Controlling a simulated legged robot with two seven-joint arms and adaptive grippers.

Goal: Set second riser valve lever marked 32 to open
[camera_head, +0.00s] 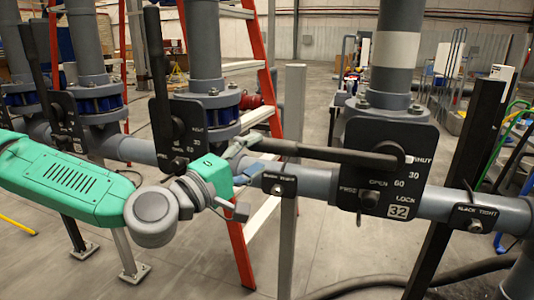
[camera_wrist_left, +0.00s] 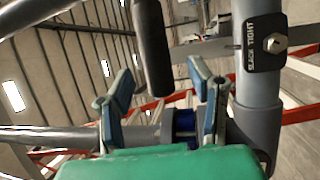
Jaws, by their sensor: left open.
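The valve plate marked 32 (camera_head: 398,208) is black, on the right riser in the head view. Its black lever (camera_head: 320,153) lies nearly level, reaching left from the pivot; a small white mark shows beside SHUT. The plate also reads 30, 60, OPEN and LOCK. My left gripper (camera_head: 247,178), green with grey-blue fingers, is open at the lever's free left end. In the left wrist view the lever's rounded end (camera_wrist_left: 153,50) appears between the spread fingers (camera_wrist_left: 160,90), with gaps on both sides. Contact is not visible. My right gripper is not in view.
Two more valve plates (camera_head: 190,130) (camera_head: 67,122) with upright levers stand left. A grey horizontal pipe (camera_head: 318,183) runs behind my gripper, with a SLACK TIGHT tag (camera_head: 279,184). A red ladder (camera_head: 240,255) and grey post (camera_head: 290,240) stand close. A dark hose lies on the floor.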

